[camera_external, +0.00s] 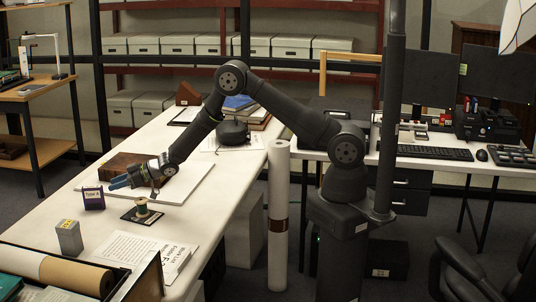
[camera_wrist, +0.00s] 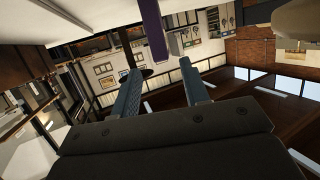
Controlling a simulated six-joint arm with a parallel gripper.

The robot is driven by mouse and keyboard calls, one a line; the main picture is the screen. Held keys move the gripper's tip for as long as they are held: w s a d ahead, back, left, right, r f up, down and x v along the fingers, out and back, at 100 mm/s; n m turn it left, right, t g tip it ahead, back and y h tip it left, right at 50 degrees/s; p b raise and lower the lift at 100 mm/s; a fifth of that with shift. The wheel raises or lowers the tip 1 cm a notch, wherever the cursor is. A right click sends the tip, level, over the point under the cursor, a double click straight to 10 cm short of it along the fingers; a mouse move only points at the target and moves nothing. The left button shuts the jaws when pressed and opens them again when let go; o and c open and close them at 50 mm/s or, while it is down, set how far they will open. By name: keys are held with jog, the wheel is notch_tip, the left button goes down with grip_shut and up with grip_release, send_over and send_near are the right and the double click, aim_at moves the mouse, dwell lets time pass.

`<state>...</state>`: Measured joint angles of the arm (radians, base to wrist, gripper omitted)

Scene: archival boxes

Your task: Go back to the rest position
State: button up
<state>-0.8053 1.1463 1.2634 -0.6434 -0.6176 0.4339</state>
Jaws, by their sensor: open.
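My arm reaches left over the long white table (camera_external: 215,185). My gripper (camera_external: 118,183) is low over the table's left part, pointing left, beside a brown box (camera_external: 118,165) and over a white board (camera_external: 185,188). In the wrist view my gripper (camera_wrist: 159,67) shows two blue-grey fingers apart with nothing between them at the tips. A small purple box marked "Type A" (camera_external: 93,198) stands just left of and below the gripper. A purple strip (camera_wrist: 153,30) shows beyond the fingers in the wrist view.
A small spool on a dark base (camera_external: 143,212) and a grey box (camera_external: 69,238) stand near the gripper. Papers (camera_external: 145,250) and an open box with a brown roll (camera_external: 60,268) lie in front. A white roll (camera_external: 278,215) stands upright beside my base. Desks with monitors are at right.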

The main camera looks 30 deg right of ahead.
aim_at(96, 186)
jog(key=x, duration=0.8)
jog(key=shift+a+f, duration=0.1)
jog(key=shift+w+a+f, duration=0.1)
jog(key=shift+a+f, duration=0.1)
jog(key=shift+f, duration=0.05)
jog(key=shift+r, duration=1.1)
